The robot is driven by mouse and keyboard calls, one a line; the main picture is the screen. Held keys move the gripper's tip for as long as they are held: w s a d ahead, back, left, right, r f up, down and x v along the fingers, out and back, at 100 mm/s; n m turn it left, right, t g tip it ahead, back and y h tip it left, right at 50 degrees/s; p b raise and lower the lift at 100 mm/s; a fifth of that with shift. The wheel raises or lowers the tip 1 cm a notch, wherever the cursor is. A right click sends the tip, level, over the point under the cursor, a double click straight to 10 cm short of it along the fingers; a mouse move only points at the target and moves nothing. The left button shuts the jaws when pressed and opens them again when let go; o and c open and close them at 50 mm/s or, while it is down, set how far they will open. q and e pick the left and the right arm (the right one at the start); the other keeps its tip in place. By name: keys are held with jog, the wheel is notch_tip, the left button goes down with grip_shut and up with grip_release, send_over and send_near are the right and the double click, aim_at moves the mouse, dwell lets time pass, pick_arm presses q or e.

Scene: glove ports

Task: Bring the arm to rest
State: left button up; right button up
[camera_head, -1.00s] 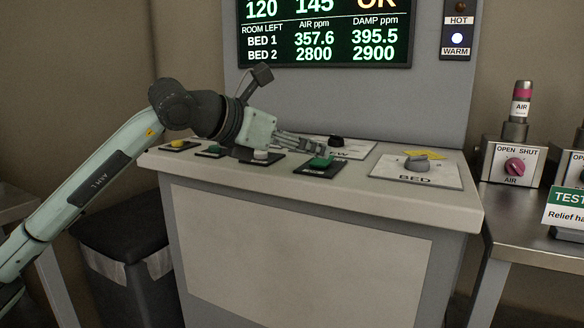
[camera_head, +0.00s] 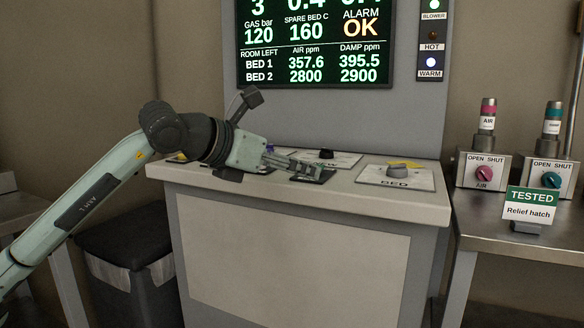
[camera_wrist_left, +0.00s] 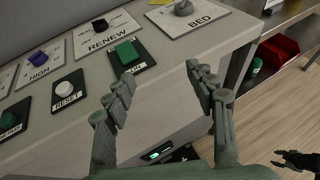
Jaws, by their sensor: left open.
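My left gripper (camera_head: 292,164) reaches in from the left over the front part of the sloped console top (camera_head: 425,208). Its fingers are apart with nothing between them in the left wrist view (camera_wrist_left: 160,76). The green ON button (camera_wrist_left: 126,52) on its black plate lies just beyond the fingertips there; in the head view the fingers cover most of that plate. I cannot tell from the head view whether they touch it. A dark gripper-like shape (camera_wrist_left: 300,160), perhaps my right gripper, shows at the wrist view's lower right edge.
The console also carries the white RESET button (camera_wrist_left: 65,91), the black RENEW knob (camera_wrist_left: 99,24) and the grey BED knob (camera_head: 398,171). A display (camera_head: 315,45) stands behind. A dark bin (camera_head: 125,245) stands left.

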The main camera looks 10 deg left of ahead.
jog(key=shift+a, duration=0.35)
